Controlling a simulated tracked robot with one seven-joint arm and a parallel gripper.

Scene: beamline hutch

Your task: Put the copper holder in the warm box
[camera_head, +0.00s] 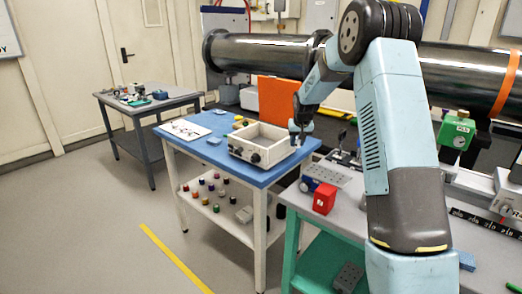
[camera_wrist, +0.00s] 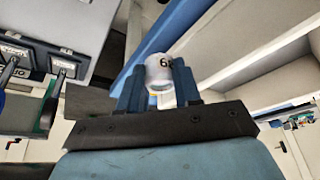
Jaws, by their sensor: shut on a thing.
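My gripper (camera_head: 300,130) is at the right end of a white open box (camera_head: 246,149) with dark knobs on its front, on the blue-topped table. In the wrist view my gripper (camera_wrist: 157,88) is shut on a small white cylindrical piece (camera_wrist: 159,68) with dark characters, held between the two blue fingers. No copper colour shows on it, and I cannot tell whether it is the copper holder. Pale walls, probably the box's (camera_wrist: 228,40), lie to the right of the fingers in the wrist view. The held piece cannot be made out in the head view.
The blue table (camera_head: 200,147) carries a white numbered card (camera_head: 185,130) and small yellow and blue items. An orange panel (camera_head: 279,101) stands behind the box. A red block (camera_head: 324,198) sits on the grey bench at right. A large dark pipe (camera_head: 262,54) runs behind.

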